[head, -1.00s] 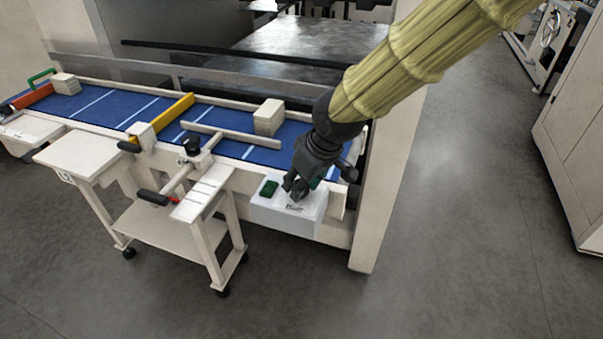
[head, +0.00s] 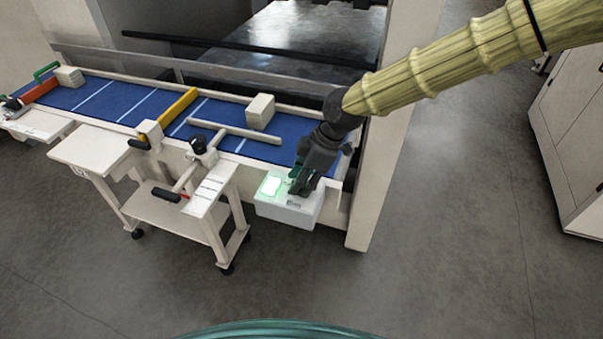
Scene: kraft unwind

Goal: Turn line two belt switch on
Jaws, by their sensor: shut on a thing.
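The white switch box (head: 290,209) hangs on the front rail of the blue conveyor belt, near its right end. A square lamp (head: 271,186) on the left of its top face glows bright pale green. My gripper (head: 300,187) points down at the box, just right of the lamp, its fingers shut on the switch. The fingers hide the switch itself, so its position cannot be read. The print on the box is too small to read.
A wheeled stand (head: 165,210) with a side table stands close left of the box. A tall machine post (head: 371,215) is close right. Floor beyond is clear.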

